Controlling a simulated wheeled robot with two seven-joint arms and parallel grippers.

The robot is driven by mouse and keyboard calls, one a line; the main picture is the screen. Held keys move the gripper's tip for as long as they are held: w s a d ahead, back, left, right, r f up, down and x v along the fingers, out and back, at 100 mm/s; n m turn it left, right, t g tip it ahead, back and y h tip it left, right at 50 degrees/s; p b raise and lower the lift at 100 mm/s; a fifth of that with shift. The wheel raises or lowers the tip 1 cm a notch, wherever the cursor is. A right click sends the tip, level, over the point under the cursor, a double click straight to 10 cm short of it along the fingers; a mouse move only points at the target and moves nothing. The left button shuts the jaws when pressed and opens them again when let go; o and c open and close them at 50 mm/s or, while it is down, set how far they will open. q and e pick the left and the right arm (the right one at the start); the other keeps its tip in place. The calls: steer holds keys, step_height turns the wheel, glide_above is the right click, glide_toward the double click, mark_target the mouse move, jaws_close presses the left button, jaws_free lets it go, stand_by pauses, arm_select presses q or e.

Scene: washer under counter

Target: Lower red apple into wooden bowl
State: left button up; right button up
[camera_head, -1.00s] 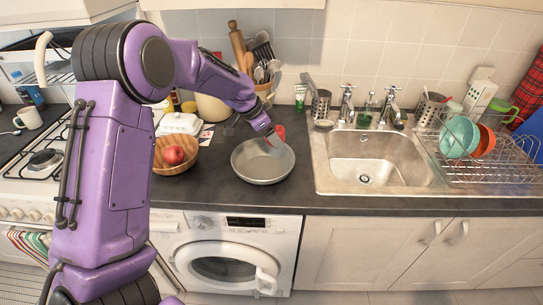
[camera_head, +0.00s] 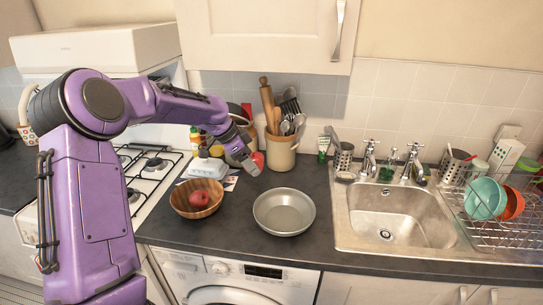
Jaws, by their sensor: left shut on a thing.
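My left gripper (camera_head: 248,166) reaches over the back of the counter, behind the gap between the wooden bowl and the metal pan. The wooden bowl (camera_head: 180,207) stands on the dark counter, left of the pan and nearer the front than my gripper. Another red apple (camera_head: 199,198) lies inside the bowl. My right gripper is not in view.
A grey metal pan (camera_head: 284,212) sits right of the bowl. A beige utensil pot (camera_head: 281,152) stands behind my gripper. A white butter dish (camera_head: 207,168) is behind the bowl. The stove (camera_head: 146,178) is left, the sink (camera_head: 389,215) right.

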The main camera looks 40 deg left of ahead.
arm_select(q)
steer(key=s+a+f, duration=0.2)
steer(key=s+a, duration=0.1)
steer(key=a, duration=0.2)
steer(key=s+a+f+p, duration=0.1)
steer(key=s+a+f, duration=0.2)
steer(key=a, duration=0.2)
steer(key=s+a+f+p, duration=0.1)
steer(key=s+a+f, duration=0.2)
steer(key=a, duration=0.3)
steer(key=shift+s, duration=0.35)
steer(key=shift+r, duration=0.1)
steer(key=shift+w+d, duration=0.15)
steer(key=shift+w+d, duration=0.25)
steer(key=shift+w, duration=0.05)
